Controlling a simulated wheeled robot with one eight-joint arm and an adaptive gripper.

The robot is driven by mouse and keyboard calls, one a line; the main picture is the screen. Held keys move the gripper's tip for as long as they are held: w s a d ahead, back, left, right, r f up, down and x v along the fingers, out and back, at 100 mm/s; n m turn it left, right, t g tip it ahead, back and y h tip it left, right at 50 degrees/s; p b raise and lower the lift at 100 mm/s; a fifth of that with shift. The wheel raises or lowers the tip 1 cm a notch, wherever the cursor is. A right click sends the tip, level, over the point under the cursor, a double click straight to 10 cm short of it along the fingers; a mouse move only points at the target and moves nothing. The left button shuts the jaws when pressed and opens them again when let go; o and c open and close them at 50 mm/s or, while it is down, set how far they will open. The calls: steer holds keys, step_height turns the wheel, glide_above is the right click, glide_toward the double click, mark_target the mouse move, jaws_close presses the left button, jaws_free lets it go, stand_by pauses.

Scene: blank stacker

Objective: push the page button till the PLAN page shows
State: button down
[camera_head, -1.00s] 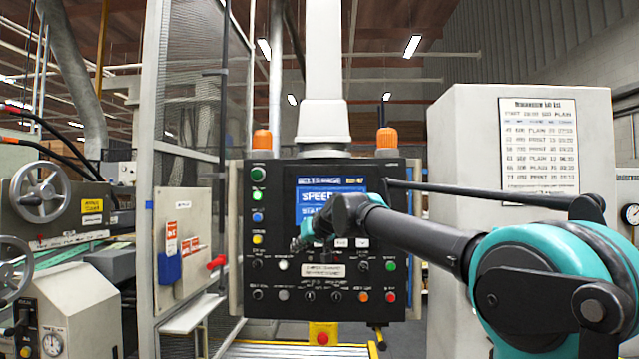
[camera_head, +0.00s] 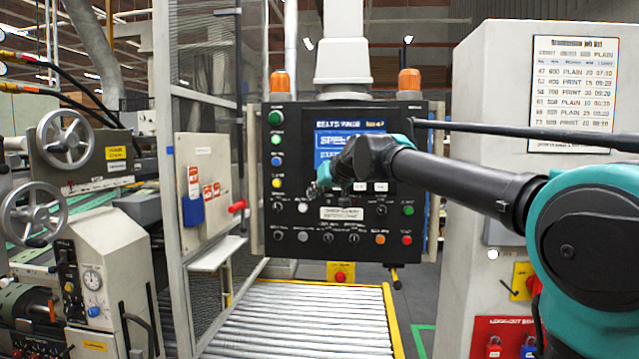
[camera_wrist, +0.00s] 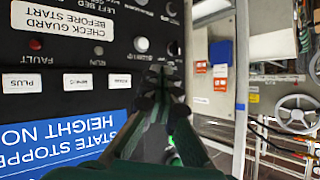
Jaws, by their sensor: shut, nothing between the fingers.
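The control panel (camera_head: 338,250) is a black box with a blue screen (camera_head: 350,140) whose top line begins "SPEE"; my arm covers part of it. In the wrist view the panel is upside down, and the screen (camera_wrist: 65,130) reads "STATE STOPPE" and "HEIGHT NO", cut off. A row of white keys lies by the screen: the plus key (camera_wrist: 17,83), a middle key (camera_wrist: 84,82) and a third key (camera_wrist: 119,82) whose lettering is too blurred to read. My gripper (camera_wrist: 161,78) is shut and empty, beside the third key; contact cannot be told. It also shows in the head view (camera_head: 317,189).
Coloured buttons line the panel, including a green one (camera_head: 275,118) and a red one (camera_head: 407,240). A yellow box with a red button (camera_head: 341,277) hangs below. A mesh guard (camera_head: 205,90) stands left, a pale cabinet (camera_head: 490,80) right, a roller conveyor (camera_head: 300,335) below.

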steer(key=w, duration=0.9)
steer(key=shift+d, duration=0.15)
steer(key=shift+w, duration=0.1)
stand_by(1.5)
steer(key=shift+w, duration=0.25)
steer(key=shift+w, duration=0.35)
stand_by(0.7)
steer(key=shift+s, duration=0.8)
